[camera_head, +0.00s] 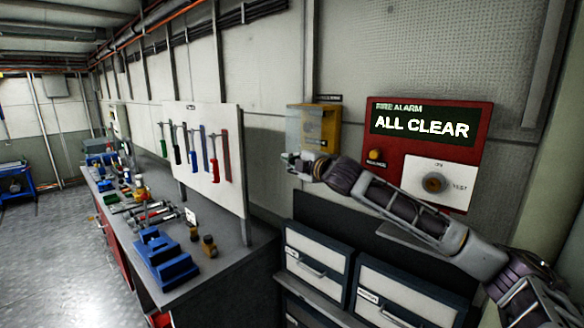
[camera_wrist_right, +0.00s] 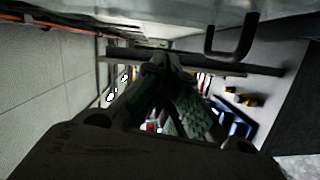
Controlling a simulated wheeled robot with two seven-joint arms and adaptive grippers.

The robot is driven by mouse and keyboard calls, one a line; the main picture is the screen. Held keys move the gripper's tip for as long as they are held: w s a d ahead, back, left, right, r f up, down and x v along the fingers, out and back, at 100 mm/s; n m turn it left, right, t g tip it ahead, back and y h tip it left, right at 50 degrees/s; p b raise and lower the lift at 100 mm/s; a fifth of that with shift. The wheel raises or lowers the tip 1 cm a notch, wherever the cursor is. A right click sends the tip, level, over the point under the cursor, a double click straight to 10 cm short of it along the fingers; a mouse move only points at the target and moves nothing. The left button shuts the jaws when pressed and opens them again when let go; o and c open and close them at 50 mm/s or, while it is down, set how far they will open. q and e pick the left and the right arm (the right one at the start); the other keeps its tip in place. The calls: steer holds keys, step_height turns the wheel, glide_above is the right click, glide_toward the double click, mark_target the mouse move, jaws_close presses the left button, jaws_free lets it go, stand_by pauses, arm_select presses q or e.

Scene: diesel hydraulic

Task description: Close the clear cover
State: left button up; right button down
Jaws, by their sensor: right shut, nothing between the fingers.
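The clear cover (camera_head: 299,127) is a see-through panel at the left side of the yellow wall box (camera_head: 323,127) in the head view. It stands swung out from the box, whose yellow front is partly bare. My right gripper (camera_head: 292,160) is at the lower edge of the cover, pointing left; I cannot tell if it touches. In the right wrist view its fingers (camera_wrist_right: 168,62) are together and empty. A dark bent handle (camera_wrist_right: 232,45) hangs from a pale surface above and right of the fingertips; whether it belongs to the cover is unclear. My left gripper is out of view.
A red fire alarm panel (camera_head: 430,150) with a knob is right of the box, behind my right arm. Drawers (camera_head: 317,262) stand below.

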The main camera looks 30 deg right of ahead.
steer(key=shift+r, duration=2.2)
steer(key=shift+a+f, duration=0.1)
steer(key=shift+a, duration=0.05)
